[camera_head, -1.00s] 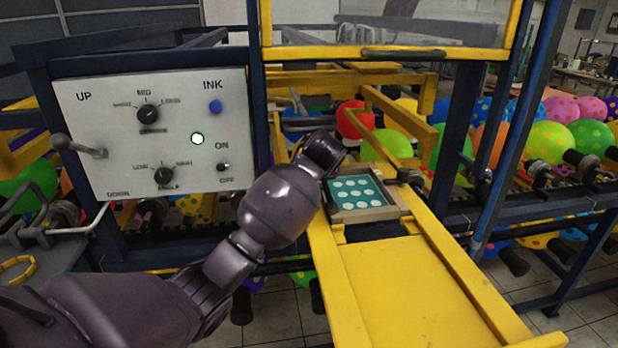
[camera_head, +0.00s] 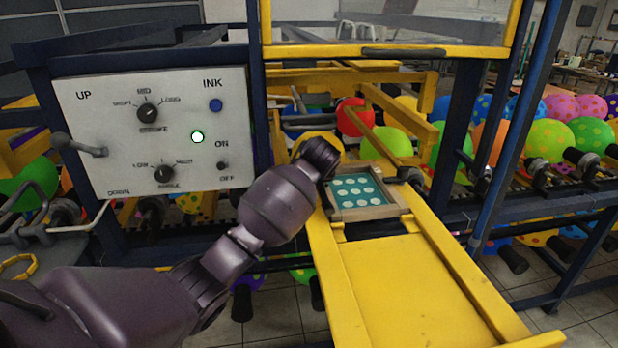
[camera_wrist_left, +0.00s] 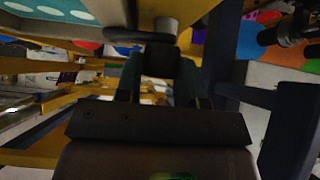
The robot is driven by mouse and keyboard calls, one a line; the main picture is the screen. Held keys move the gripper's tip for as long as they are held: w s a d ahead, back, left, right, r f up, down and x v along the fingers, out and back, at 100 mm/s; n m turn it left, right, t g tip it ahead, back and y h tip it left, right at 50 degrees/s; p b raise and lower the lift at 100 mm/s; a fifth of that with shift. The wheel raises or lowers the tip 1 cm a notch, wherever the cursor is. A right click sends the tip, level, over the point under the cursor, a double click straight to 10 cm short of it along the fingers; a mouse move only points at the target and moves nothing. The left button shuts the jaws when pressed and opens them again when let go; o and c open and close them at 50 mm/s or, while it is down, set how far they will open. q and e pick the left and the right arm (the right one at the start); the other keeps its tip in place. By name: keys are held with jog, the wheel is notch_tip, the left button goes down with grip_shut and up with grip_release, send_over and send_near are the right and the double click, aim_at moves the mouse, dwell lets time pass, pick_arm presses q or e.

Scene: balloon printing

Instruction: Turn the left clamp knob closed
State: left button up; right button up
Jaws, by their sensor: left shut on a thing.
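The printing plate, teal with pale ovals (camera_head: 357,191), sits in a wooden frame (camera_head: 374,213) at the head of the yellow slide. My left arm reaches to the frame's left side, and my wrist hides most of the left clamp there. In the left wrist view my left gripper (camera_wrist_left: 157,84) is shut on the left clamp knob (camera_wrist_left: 160,61), a dark knob between the two fingers. A grey cylindrical clamp part (camera_wrist_left: 166,27) shows just beyond it. The right clamp knob (camera_head: 411,175) is at the frame's right side, untouched. My right gripper is not in view.
A white control panel (camera_head: 120,128) with dials and a lit button stands at the left. A yellow-framed clear guard (camera_head: 390,52) hangs above the plate. Blue posts and colored balloons surround the slide. The yellow slide (camera_head: 420,280) in front is clear.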

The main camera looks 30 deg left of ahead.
pick_arm(q)
jog(key=shift+a+m+t+h, duration=0.1)
jog(key=shift+m+t+h, duration=0.65)
jog(key=shift+m, duration=0.65)
jog(key=o, duration=0.9)
jog(key=shift+s+r, duration=0.1)
jog(key=b+v, duration=0.1)
jog(key=v, duration=0.9)
jog(key=shift+s+r, duration=0.1)
jog(key=shift+r, duration=0.25)
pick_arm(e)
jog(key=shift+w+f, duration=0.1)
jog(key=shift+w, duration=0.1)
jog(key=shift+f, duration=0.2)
